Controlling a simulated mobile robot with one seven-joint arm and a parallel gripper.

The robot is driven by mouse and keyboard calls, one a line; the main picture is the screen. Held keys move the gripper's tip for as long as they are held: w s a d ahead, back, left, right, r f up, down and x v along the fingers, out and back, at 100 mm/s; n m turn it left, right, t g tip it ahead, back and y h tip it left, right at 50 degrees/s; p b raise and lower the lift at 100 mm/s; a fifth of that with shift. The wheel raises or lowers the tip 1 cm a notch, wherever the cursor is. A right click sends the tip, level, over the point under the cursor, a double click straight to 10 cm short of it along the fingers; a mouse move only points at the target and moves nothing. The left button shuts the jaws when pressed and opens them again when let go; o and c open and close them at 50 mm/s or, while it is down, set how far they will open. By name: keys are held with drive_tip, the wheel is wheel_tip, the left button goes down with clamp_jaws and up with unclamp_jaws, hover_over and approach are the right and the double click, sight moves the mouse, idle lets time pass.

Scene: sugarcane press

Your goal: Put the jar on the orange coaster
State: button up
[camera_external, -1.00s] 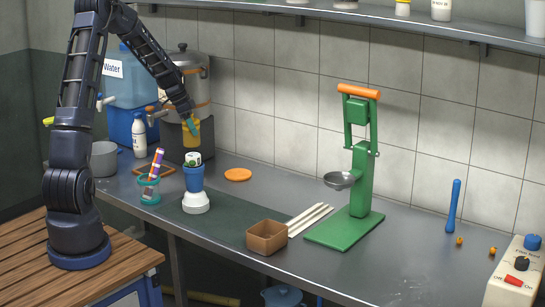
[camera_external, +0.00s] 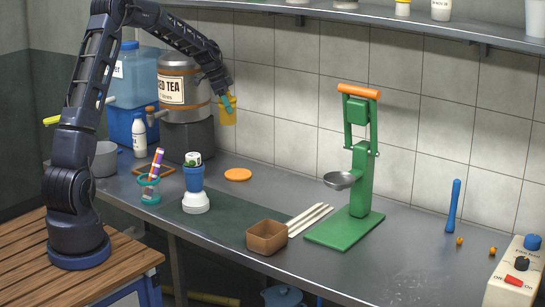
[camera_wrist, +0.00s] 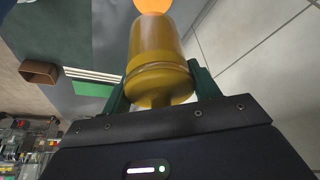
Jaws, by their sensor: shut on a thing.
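The jar (camera_external: 228,112) is yellow-amber and is held up in the air by my gripper (camera_external: 227,103), above and slightly left of the orange coaster. In the wrist view the jar (camera_wrist: 159,60) sits between the two green fingers of my gripper (camera_wrist: 160,88), which are shut on it. The orange coaster (camera_external: 238,174) is a flat round disc on the grey counter near the wall, with nothing on it. In the wrist view part of the coaster (camera_wrist: 153,5) shows at the top edge, beyond the jar's end.
An iced tea dispenser (camera_external: 185,95) stands left of the jar.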

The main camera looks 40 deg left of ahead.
sight(235, 97)
drive_tip(key=shift+w+d, duration=0.9)
drive_tip(key=shift+d, duration=0.2)
drive_tip(key=shift+w+d+f, duration=0.1)
drive_tip(key=shift+d+f, duration=0.1)
drive_tip(key=shift+f, duration=0.05)
wheel_tip(235, 97, down, 19)
drive_tip(key=shift+f, duration=0.15)
drive_tip(key=shift+f, duration=0.1)
drive_tip(key=o, duration=1.2)
drive_tip(key=shift+c, duration=0.2)
